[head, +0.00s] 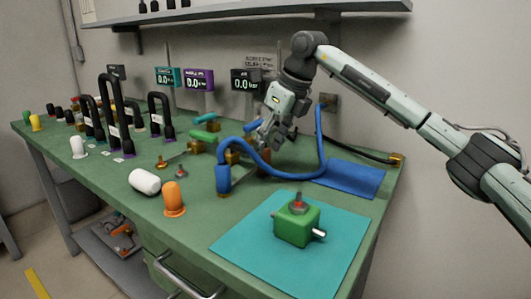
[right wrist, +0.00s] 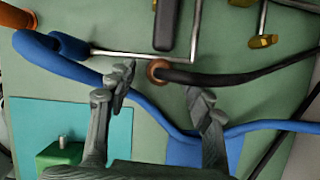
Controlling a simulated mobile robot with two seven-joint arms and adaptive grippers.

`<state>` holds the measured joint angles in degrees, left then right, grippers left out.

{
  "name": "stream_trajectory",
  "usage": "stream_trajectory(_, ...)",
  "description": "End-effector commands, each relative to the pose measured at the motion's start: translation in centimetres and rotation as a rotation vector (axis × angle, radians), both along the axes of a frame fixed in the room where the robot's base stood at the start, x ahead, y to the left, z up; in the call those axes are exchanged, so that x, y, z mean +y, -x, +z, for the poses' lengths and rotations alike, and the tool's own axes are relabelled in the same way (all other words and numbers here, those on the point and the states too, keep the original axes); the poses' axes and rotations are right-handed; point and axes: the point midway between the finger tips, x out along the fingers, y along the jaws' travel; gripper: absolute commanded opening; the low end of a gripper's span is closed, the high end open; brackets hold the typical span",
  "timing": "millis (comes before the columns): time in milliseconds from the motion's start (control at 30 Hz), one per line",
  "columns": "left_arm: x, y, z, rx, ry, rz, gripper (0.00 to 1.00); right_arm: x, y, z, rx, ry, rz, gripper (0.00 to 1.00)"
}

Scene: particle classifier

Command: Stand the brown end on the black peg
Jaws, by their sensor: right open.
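The brown end (head: 263,161) stands roughly upright on the green bench, just below my right gripper (head: 268,138) in the head view. In the right wrist view the brown end (right wrist: 158,70) shows as a brown ring with a black hose (right wrist: 215,78) running off to the right. My right gripper (right wrist: 163,90) is open, its fingers on either side of the brown end and apart from it. I cannot make out the black peg; whether the brown end sits on it cannot be told. My left gripper is not in view.
A blue hose (head: 321,140) loops close around my right gripper, its blue end (head: 223,180) standing at the left. A green block (head: 297,224) sits on a teal mat (head: 240,243). A blue mat (head: 350,180) lies to the right. Orange (head: 174,198) and white (head: 145,182) pieces are front left.

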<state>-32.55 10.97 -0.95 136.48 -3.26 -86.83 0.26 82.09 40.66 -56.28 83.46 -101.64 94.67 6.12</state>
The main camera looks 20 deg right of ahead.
Motion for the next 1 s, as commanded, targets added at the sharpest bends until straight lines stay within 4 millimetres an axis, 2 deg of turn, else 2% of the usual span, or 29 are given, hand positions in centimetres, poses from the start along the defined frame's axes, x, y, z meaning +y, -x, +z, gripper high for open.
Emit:
stream_trajectory(33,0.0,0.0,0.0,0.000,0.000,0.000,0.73,-0.3,0.3,1.2,-0.006,0.000,-0.001,0.52)
stream_trajectory(200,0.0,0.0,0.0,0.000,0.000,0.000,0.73,-1.1,1.5,4.6,-0.005,0.000,-0.001,0.52)
stream_trajectory(400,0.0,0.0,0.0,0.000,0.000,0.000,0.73,-1.8,2.5,7.6,-0.002,0.000,-0.002,0.52)
stream_trajectory(600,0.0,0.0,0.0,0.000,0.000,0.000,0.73,-2.1,3.0,8.6,0.000,0.000,-0.001,0.52)
stream_trajectory(1000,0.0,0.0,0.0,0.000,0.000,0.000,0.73,-2.1,3.0,8.7,0.000,0.000,-0.001,0.52)
